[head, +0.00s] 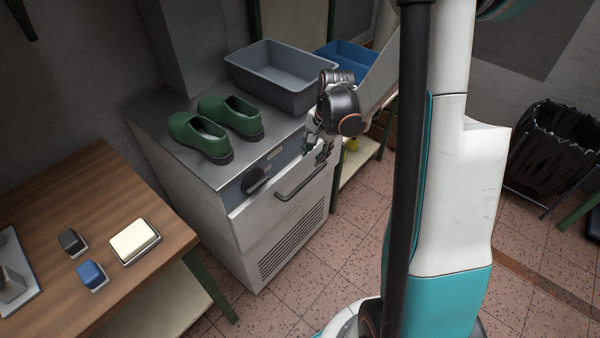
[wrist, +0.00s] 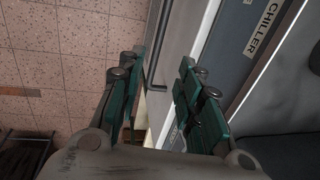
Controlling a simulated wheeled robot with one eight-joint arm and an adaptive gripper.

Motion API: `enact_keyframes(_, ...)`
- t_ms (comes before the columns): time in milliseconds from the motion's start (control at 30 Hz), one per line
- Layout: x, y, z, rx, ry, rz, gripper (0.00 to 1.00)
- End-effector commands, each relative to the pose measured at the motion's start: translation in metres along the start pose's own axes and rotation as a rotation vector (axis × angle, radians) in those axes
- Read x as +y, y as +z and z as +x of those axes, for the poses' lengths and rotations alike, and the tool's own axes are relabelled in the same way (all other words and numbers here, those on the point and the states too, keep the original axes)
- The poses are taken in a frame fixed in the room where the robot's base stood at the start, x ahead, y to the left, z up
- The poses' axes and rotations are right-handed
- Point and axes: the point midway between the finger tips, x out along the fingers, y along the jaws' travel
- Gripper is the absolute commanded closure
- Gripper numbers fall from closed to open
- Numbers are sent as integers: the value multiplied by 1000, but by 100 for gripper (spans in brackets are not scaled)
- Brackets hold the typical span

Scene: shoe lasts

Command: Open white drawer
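The white drawer (head: 262,222) is in the front of a white and grey cabinet. Its front looks flush with the cabinet, so it appears shut. A dark bar handle (head: 298,183) runs across its upper part. My gripper (head: 320,152) is at the right end of the handle. In the wrist view my gripper (wrist: 162,100) is open, its green-padded fingers apart with nothing held. The handle (wrist: 154,50) shows beyond the fingertips, nearer the left finger, and its bent end lies toward the gap. I cannot tell whether a finger touches it.
Green shoes (head: 215,130) and a grey bin (head: 280,75) stand on the cabinet top. A dark knob (head: 254,181) sits on the panel above the drawer. A wooden table (head: 100,200) stands at left. Tiled floor (head: 350,225) before the cabinet is clear.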

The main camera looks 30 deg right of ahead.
Motion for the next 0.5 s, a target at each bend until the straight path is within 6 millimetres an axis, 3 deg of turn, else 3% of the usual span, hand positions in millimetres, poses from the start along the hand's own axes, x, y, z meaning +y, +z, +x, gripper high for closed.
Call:
enact_keyframes(267,2,-1,29,-4,2,10,67)
enact_keyframes(500,2,-1,77,-4,2,8,67)
